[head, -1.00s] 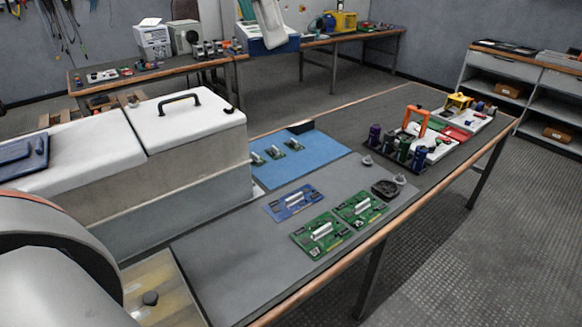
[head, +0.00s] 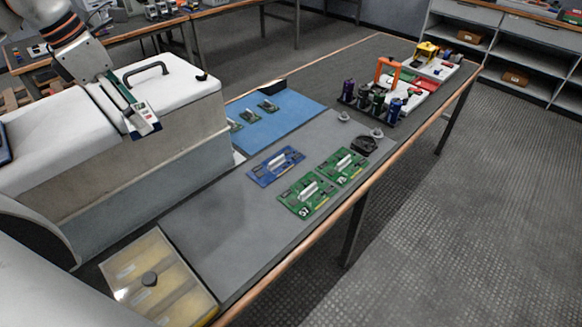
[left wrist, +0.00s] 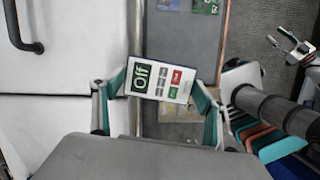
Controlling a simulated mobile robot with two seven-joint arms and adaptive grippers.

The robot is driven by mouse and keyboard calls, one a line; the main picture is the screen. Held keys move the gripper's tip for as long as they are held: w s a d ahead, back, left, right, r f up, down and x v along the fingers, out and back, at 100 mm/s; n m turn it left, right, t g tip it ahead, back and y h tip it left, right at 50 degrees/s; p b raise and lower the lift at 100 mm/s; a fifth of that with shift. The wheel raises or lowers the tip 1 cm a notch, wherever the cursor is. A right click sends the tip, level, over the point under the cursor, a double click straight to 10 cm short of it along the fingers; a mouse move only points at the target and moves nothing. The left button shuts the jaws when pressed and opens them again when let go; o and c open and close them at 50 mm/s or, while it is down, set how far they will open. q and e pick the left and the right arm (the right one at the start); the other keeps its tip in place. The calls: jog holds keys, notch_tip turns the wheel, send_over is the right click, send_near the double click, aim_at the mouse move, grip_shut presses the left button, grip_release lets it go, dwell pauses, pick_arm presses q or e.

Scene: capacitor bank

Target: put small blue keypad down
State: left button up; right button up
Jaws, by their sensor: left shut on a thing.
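The small blue keypad (head: 143,118) has a white face and blue edges and is tilted. My left gripper (head: 128,104) is shut on it, in front of the white-lidded cabinet in the head view. In the left wrist view the keypad (left wrist: 160,80) shows a dark display reading "Off" and red, green and grey buttons. The fingers of my left gripper (left wrist: 157,92) are on its two sides. Any gap between keypad and cabinet is hard to judge. My right gripper (left wrist: 288,42) appears small at the upper right of the left wrist view; its jaw opening is unclear.
The cabinet (head: 185,100) has a black handle. The grey worktop (head: 225,215) is bare at its near end. Blue and green circuit boards (head: 275,166) lie farther along, beside a blue mat (head: 290,118). A clear-lidded box (head: 155,275) stands at the near end.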

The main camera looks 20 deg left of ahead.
pick_arm(q)
jog(key=w+d+f+m+h, duration=0.1)
jog(key=w+d+f+m, duration=0.3)
jog(key=d+f, duration=0.6)
jog(key=m+g+p, duration=0.1)
jog(key=m+g, duration=0.1)
jog(key=m, duration=0.1)
send_over(266, 221)
jog(key=f, duration=1.8)
jog(key=shift+s+a+f, duration=0.1)
jog(key=shift+s+a, duration=0.15)
jog(key=shift+a, duration=0.15)
jog(key=shift+a+x, duration=0.2)
jog(key=shift+x, duration=0.6)
jog(key=shift+a+x, duration=0.15)
jog(key=shift+x, duration=0.65)
jog(key=shift+a+x, duration=0.2)
jog(key=shift+x, duration=0.6)
pick_arm(e)
jog(key=shift+s+d+r, duration=0.35)
jog(key=shift+d+r, duration=0.35)
jog(key=shift+r, duration=0.15)
pick_arm(q)
jog(key=shift+s+f, duration=0.1)
jog(key=shift+f, duration=0.1)
jog(key=o, duration=0.8)
jog(key=shift+f, duration=0.1)
jog(key=o, duration=0.3)
jog(key=shift+o, duration=0.2)
